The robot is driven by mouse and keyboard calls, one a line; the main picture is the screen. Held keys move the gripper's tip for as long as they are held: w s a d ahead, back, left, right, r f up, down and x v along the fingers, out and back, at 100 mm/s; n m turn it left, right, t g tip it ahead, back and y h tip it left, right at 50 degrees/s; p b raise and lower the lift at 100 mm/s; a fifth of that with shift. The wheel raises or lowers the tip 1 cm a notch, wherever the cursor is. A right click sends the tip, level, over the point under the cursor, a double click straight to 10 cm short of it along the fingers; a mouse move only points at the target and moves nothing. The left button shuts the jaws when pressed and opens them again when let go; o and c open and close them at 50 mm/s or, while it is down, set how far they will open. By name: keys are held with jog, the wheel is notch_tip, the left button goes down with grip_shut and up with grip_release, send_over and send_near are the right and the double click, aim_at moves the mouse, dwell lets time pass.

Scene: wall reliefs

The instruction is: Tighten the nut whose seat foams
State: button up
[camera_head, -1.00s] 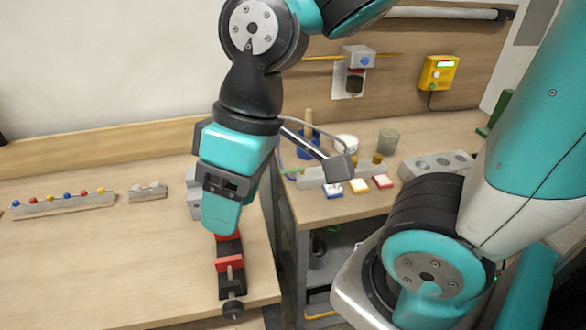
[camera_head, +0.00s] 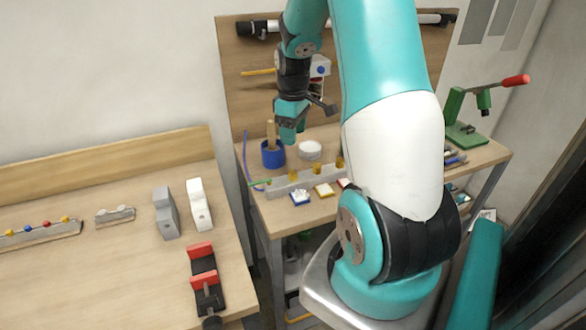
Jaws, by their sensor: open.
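A grey bar (camera_head: 280,189) on the right-hand bench carries brass-coloured fittings, among them a left one (camera_head: 293,175), a middle one (camera_head: 317,168) and a right one (camera_head: 339,162). They look like the nuts, but are too small to tell for sure. I see no foam on any seat. A blue pot (camera_head: 273,158) with a wooden handle (camera_head: 271,133) standing in it is behind the bar. A white round dish (camera_head: 310,151) is beside it. My gripper (camera_head: 288,138) is above the bench, close to the pot, open and with nothing visible in it. My arm hides the bar's right end.
Three small tiles, blue-marked (camera_head: 300,198), yellow-marked (camera_head: 323,190) and red-marked (camera_head: 343,184), lie before the bar. A green press with red handle (camera_head: 515,82) stands far right. The left bench holds grey and white blocks (camera_head: 199,205) and a red-jawed vise (camera_head: 203,265).

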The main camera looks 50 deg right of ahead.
aim_at(293, 171)
notch_tip(293, 171, down, 13)
jog(key=shift+r+p, duration=0.2)
jog(key=shift+p, duration=0.7)
jog(key=c, duration=0.9)
